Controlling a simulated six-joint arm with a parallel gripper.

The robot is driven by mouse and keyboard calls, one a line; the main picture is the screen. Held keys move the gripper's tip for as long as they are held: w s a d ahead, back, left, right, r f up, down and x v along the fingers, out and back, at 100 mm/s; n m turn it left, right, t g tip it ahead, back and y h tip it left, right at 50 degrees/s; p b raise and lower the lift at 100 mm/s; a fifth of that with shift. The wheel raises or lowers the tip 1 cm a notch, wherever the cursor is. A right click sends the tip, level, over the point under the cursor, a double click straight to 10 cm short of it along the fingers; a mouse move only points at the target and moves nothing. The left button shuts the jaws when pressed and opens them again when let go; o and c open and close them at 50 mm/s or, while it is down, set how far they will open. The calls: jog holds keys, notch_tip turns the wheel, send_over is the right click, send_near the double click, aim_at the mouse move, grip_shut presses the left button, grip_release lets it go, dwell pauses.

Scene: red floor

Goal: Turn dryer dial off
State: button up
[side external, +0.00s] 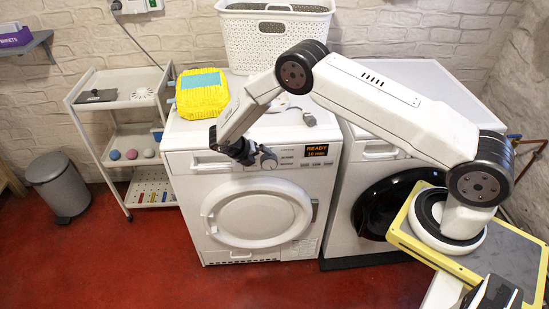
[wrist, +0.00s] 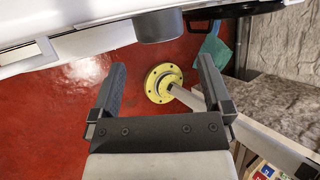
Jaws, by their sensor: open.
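The dryer (side external: 190,165) is the white front-loader on the left in the side view, with a round pale door and a lit display (side external: 317,151) reading "READY" and a time. Its grey dial (side external: 268,158) sticks out of the control panel; in the wrist view the dial (wrist: 160,28) is a dark grey cylinder at the top middle. My gripper (side external: 250,155) is at the panel, close to the dial. In the wrist view my gripper (wrist: 161,66) is open and empty, with the dial beyond the gap between its fingertips. The dial's pointer mark is not visible.
A second white machine (side external: 375,150) with a dark door stands to the right. A white basket (side external: 270,42), a yellow packet (side external: 202,103) and a small grey item (side external: 309,119) are on top. A trolley (side external: 112,118) and bin (side external: 58,186) stand left. Red floor lies open in front.

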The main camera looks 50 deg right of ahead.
dwell(0.3)
jog(key=s+n+h, duration=0.1)
jog(key=n, duration=0.1)
jog(key=s+d+f+n+h, duration=0.1)
jog(key=n, duration=0.1)
jog(key=s+d+f+n+t+h, duration=0.1)
jog(key=n+h, duration=0.1)
jog(key=shift+s+f+n, duration=0.25)
jog(key=shift+s+n, duration=0.15)
jog(key=n, duration=0.1)
jog(key=n+t+h, duration=0.1)
jog(key=n, duration=0.1)
jog(key=s+n+h, duration=0.1)
jog(key=shift+d+f+t, duration=0.15)
jog(key=shift+f+t, duration=0.25)
jog(key=n+t, duration=1)
jog(key=n, duration=0.6)
send_near(269, 164)
jog(key=shift+x, duration=0.9)
jog(key=shift+d+f, duration=0.15)
jog(key=shift+d, duration=0.05)
jog(key=shift+x, duration=3.8)
